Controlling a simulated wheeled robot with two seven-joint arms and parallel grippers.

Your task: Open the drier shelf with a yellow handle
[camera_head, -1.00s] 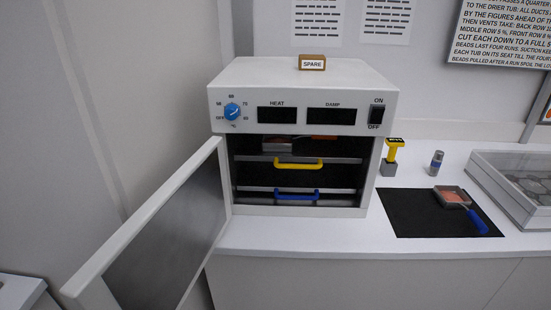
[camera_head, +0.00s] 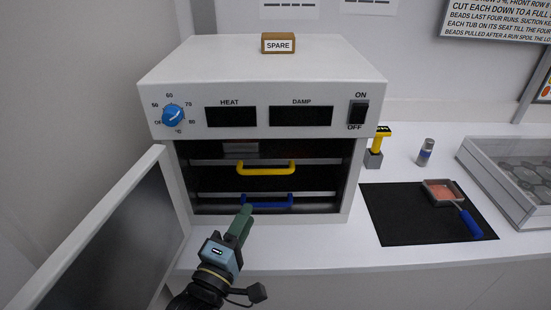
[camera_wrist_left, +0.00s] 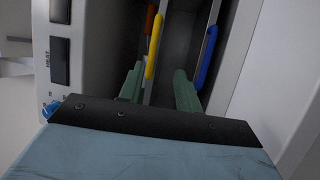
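The drier (camera_head: 262,80) stands on the counter with its door (camera_head: 105,245) swung open to the left. The yellow handle (camera_head: 266,169) is on the front of the upper shelf, which sits inside the drier. The blue handle (camera_head: 267,203) is on the lower shelf below it. My left gripper (camera_head: 243,221) is in front of the opening, low, overlapping the blue handle's left end in the head view. In the left wrist view its green fingers (camera_wrist_left: 158,88) are apart and empty. The yellow handle (camera_wrist_left: 154,47) lies beyond them, apart from them; the blue handle (camera_wrist_left: 206,57) is to its right.
A wooden SPARE sign (camera_head: 278,43) stands on the drier. To the right are a yellow-topped tool (camera_head: 378,141), a small jar (camera_head: 426,152), a black mat (camera_head: 400,218) with a blue-handled pan (camera_head: 444,193), and a clear-lidded case (camera_head: 515,175). The open door bounds the left side.

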